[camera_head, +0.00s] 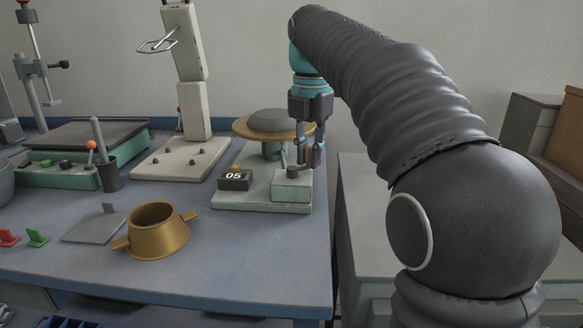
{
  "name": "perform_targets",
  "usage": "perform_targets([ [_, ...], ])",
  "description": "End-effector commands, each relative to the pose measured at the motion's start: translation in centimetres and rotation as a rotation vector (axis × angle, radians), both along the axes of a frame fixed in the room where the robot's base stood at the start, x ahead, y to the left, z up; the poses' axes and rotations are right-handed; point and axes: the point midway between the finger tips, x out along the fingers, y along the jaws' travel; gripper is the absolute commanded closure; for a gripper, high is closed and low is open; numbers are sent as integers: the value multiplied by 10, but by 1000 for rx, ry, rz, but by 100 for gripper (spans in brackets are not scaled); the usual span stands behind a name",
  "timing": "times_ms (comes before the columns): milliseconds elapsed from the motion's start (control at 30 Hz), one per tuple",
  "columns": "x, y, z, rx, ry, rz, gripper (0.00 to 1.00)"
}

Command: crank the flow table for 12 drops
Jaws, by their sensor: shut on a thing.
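The flow table (262,203) stands near the right edge of the blue bench. The gripper is shut on the crank handle, which is mostly hidden between the fingers.
A brass ring mould (155,232) with two side lugs stands on the front of the bench (225,262). A grey scraper (95,226), a dark cup (108,171) with a rod, and a pale upright stand (193,70) are left of the flow table. Grey cabinets stand at the right.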

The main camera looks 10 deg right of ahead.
Motion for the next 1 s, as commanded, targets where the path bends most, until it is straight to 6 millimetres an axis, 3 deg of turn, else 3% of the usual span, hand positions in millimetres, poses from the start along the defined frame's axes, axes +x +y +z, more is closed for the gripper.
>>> perform_targets([
  [1000,-37,10,-3,-2,13,3,100],
])
